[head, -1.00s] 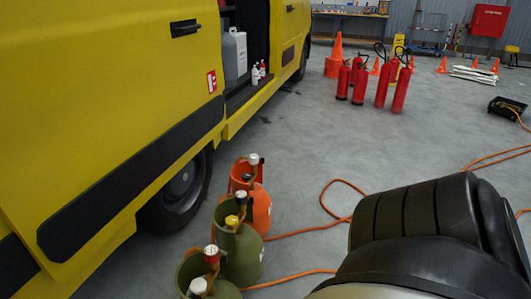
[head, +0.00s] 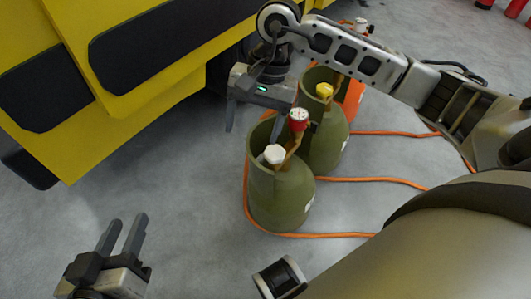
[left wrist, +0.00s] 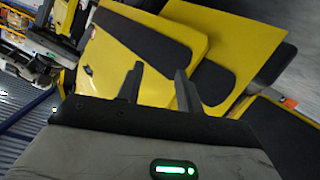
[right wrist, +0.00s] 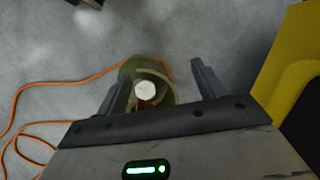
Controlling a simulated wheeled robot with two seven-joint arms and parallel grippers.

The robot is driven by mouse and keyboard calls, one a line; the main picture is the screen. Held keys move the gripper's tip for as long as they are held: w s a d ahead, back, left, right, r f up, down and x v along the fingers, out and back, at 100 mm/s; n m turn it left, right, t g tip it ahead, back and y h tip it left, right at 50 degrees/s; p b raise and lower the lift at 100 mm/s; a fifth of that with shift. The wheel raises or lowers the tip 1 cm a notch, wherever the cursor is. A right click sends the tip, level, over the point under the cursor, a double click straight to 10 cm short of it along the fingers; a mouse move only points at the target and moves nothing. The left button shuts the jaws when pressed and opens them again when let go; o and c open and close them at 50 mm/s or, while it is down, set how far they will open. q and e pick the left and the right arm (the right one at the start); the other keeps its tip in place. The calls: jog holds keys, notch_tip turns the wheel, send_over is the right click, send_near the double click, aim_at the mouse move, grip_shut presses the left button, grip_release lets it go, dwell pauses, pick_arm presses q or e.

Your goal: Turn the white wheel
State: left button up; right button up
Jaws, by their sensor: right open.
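The white wheel (head: 274,154) sits on top of the nearest green cylinder (head: 283,202), inside its raised collar, beside a red round part (head: 298,119). My right gripper (head: 253,122) is open, above and just left of that cylinder's top. In the right wrist view, the white wheel (right wrist: 146,91) shows between the open fingers (right wrist: 161,86), closer to the left one. No contact with it is visible. My left gripper (head: 121,234) is open and empty at the lower left, over bare floor. In the left wrist view its fingers (left wrist: 158,85) stand apart.
A second green cylinder (head: 328,145) with a yellow wheel (head: 324,90) stands close behind, and an orange cylinder (head: 353,98) behind that. An orange hose (head: 370,181) lies around them. The yellow van (head: 130,110) stands left. Floor at front left is clear.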

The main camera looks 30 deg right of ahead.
aim_at(275, 151)
jog(key=w+d+n+h+b, duration=0.1)
jog(key=w+d+h, duration=0.25)
jog(key=d, duration=0.35)
jog(key=shift+t, duration=0.4)
jog(key=f+b, duration=0.1)
jog(key=f, duration=0.3)
jog(key=f+b, duration=0.2)
jog(key=f, duration=0.3)
jog(key=f+b, duration=0.1)
jog(key=f, duration=0.4)
jog(key=shift+s+d+b, duration=0.1)
jog(key=shift+s+b, duration=0.2)
jog(key=shift+b, duration=0.05)
jog(key=shift+f, duration=0.7)
pick_arm(q)
jog(key=shift+w+d+r+n+t+h, duration=0.3)
jog(key=shift+d+n+t+h, duration=0.1)
jog(key=shift+h, duration=0.15)
jog(key=shift+w+d+r+n+t+h, duration=0.2)
jog(key=shift+d+r+n+t+h, duration=0.15)
jog(key=shift+h, duration=0.2)
pick_arm(e)
jog(key=shift+c, duration=0.3)
pick_arm(q)
jog(key=shift+d+f, duration=0.1)
pick_arm(e)
jog(key=c, duration=0.9)
